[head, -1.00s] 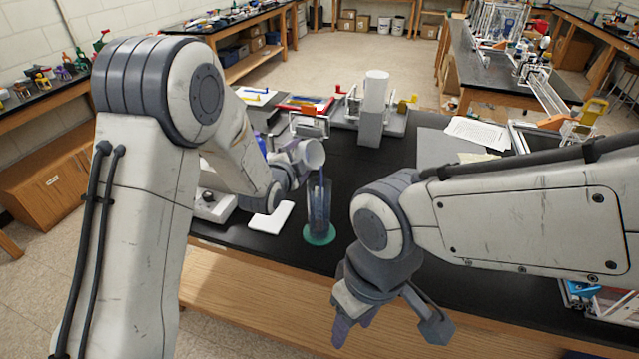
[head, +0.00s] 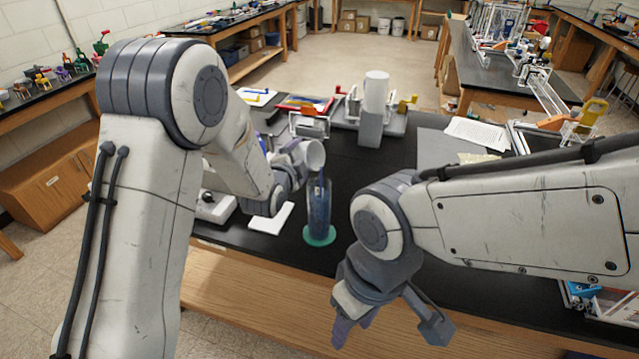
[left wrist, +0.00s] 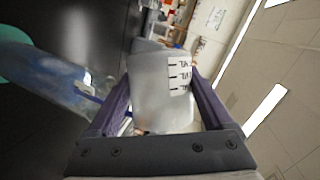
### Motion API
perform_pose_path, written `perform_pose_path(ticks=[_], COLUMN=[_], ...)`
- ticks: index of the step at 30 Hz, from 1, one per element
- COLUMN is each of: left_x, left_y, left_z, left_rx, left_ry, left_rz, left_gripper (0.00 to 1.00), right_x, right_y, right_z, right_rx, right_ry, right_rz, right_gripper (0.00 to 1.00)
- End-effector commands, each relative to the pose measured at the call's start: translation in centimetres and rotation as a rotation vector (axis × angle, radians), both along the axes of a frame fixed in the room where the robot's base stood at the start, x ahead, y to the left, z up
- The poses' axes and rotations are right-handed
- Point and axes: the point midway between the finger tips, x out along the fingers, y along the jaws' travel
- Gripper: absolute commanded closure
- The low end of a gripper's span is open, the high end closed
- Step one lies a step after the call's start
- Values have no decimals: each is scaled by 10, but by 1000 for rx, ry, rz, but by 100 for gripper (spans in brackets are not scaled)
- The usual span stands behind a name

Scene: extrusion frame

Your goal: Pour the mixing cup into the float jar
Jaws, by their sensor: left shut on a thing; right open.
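The mixing cup (head: 312,155) is a whitish cup tilted on its side, its mouth toward the right. My left gripper (head: 292,160) is shut on it; in the left wrist view the cup (left wrist: 160,95), with a marked label, sits between the purple fingers (left wrist: 163,110). The float jar (head: 319,212) is a tall clear jar on a green base (head: 319,236) on the black bench. It stands upright just below the cup's mouth. A blue stream runs from the cup into the jar, which looks blue inside. My right gripper (head: 390,328) is open and empty in front of the jar, near the bench edge.
A grey stand with a white cylinder (head: 376,92) is behind the jar. A white pad (head: 271,218) lies left of the jar. Papers (head: 478,132) lie at the right. Bare black bench lies around the jar's right side.

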Motion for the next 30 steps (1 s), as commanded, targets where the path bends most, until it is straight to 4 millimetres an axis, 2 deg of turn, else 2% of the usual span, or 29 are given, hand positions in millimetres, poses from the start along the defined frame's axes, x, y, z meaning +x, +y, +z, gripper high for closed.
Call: perform_pose_path(ticks=[30], left_x=[-1], left_y=[-2], left_z=[4], left_rx=[66], left_ry=[-42], left_rz=[-1], left_gripper=[68], right_x=[0], right_y=[0], right_z=[2], right_rx=[0], right_ry=[0], right_rz=[0], right_gripper=[50])
